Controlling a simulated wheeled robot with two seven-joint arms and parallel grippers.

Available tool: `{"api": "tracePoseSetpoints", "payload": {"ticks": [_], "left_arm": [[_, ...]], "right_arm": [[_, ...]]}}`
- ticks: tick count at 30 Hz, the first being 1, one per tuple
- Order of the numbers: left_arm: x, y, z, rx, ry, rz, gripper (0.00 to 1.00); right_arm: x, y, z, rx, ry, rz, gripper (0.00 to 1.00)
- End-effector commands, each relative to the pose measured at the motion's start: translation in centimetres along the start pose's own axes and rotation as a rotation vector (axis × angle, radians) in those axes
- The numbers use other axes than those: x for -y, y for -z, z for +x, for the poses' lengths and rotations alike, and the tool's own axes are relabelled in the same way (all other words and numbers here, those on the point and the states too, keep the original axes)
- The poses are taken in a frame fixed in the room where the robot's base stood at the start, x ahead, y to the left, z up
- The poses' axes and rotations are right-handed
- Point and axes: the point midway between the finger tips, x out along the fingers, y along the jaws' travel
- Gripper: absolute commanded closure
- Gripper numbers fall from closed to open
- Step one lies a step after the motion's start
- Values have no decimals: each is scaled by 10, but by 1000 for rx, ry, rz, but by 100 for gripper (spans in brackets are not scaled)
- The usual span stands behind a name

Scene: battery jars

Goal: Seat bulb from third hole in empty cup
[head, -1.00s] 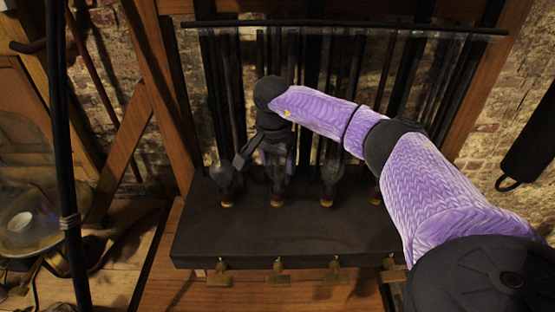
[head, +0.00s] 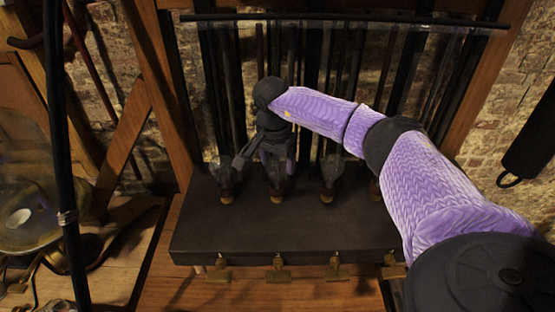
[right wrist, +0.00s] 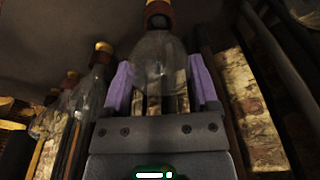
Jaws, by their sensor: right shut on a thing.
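A row of clear glass bulbs with brass-coloured bases stands along the dark block (head: 320,235) in the head view. My right gripper (head: 278,170) is pointing down at the second bulb from the left (head: 277,190). In the right wrist view its purple fingers (right wrist: 161,85) are shut on both sides of this bulb (right wrist: 158,55), whose brass and red base (right wrist: 158,12) is at the top of the picture. The bulb looks upright, its base at the block; whether it is lifted I cannot tell. I cannot make out an empty cup. My left gripper is out of view.
Neighbouring bulbs stand close on the left (head: 225,182) and right (head: 328,182). Dark upright rods (head: 240,80) rise behind the block under a horizontal bar (head: 345,18). Brass fittings (head: 278,272) line its front edge. A glass vessel (head: 25,200) stands far left.

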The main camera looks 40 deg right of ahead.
Motion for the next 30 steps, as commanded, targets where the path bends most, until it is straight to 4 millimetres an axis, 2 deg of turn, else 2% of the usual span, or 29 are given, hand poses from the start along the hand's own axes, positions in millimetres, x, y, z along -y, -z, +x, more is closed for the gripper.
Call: {"api": "tracePoseSetpoints", "payload": {"ticks": [2,3,6,14,24,27,30], "left_arm": [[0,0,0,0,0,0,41],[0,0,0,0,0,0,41],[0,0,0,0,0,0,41],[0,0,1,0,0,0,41],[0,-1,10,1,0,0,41],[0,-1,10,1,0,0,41],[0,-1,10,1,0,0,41]], "right_arm": [[0,0,0,0,0,0,94],[0,0,0,0,0,0,19],[0,0,0,0,0,0,0],[0,0,-5,0,2,0,0],[1,0,-82,-1,3,-1,0],[0,0,-95,0,1,0,0],[0,0,-99,0,0,0,0]]}}
